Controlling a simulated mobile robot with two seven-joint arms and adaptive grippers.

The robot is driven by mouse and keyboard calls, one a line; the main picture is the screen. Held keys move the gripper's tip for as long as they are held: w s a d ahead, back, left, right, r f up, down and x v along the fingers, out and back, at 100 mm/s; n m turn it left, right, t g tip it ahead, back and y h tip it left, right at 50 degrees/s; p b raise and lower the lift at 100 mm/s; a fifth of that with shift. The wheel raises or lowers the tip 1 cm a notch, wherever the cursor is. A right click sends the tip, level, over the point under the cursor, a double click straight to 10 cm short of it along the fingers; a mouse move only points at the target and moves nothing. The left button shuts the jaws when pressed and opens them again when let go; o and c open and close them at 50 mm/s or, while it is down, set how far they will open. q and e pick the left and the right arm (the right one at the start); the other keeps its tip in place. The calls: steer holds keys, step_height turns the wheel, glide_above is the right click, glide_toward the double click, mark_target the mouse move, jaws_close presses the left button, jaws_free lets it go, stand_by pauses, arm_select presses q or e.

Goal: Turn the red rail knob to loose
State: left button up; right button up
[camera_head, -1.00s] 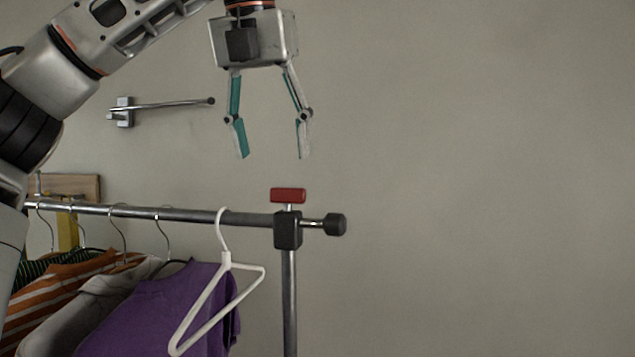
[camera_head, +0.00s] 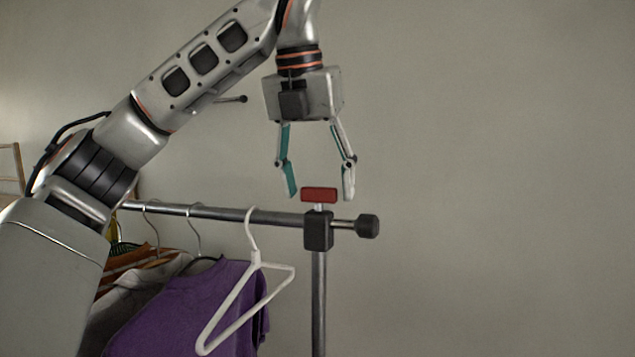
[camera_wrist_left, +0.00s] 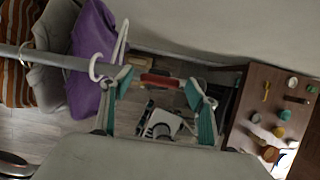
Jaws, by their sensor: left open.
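The red rail knob (camera_head: 319,195) is a flat bar on top of the black clamp (camera_head: 318,230) at the right end of the clothes rail (camera_head: 275,217). Its long side lies left to right in the head view. My left gripper (camera_head: 320,196) points down with its jaws open, its fingertips at about the knob's height in the picture, one to each side. In the left wrist view the red knob (camera_wrist_left: 159,80) shows between the open fingers (camera_wrist_left: 163,84). Nothing is held. I cannot tell whether a finger touches the knob. My right gripper is not in view.
A white hanger (camera_head: 250,290) hangs on the rail just left of the clamp, beside a purple shirt (camera_head: 195,310) and other clothes. A black end knob (camera_head: 368,226) sticks out at the right. The left wrist view shows a brown table (camera_wrist_left: 268,105) with small items at right.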

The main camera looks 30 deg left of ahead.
arm_select(q)
steer(key=c, duration=1.1)
steer(key=n, duration=0.2)
steer(key=n+y, duration=0.1)
steer(key=n, duration=0.1)
steer(key=shift+w+d+y, duration=0.1)
steer(key=shift+d+y, duration=0.05)
steer(key=shift+y, duration=0.15)
steer(key=n, duration=0.2)
steer(key=n+g+y, duration=0.1)
steer(key=n, duration=0.1)
steer(key=shift+w+d+g, duration=0.1)
steer(key=shift+g, duration=0.2)
steer(key=n+g, duration=0.1)
steer(key=n, duration=0.1)
steer(key=n+y, duration=0.1)
steer(key=n, duration=0.2)
steer(key=shift+w+g, duration=0.1)
steer(key=shift+g, duration=0.3)
steer(key=n+g, duration=0.1)
steer(key=n, duration=0.3)
steer(key=shift+w+n+g, duration=0.1)
steer(key=shift+n+g, duration=0.3)
steer(key=shift+f, duration=0.1)
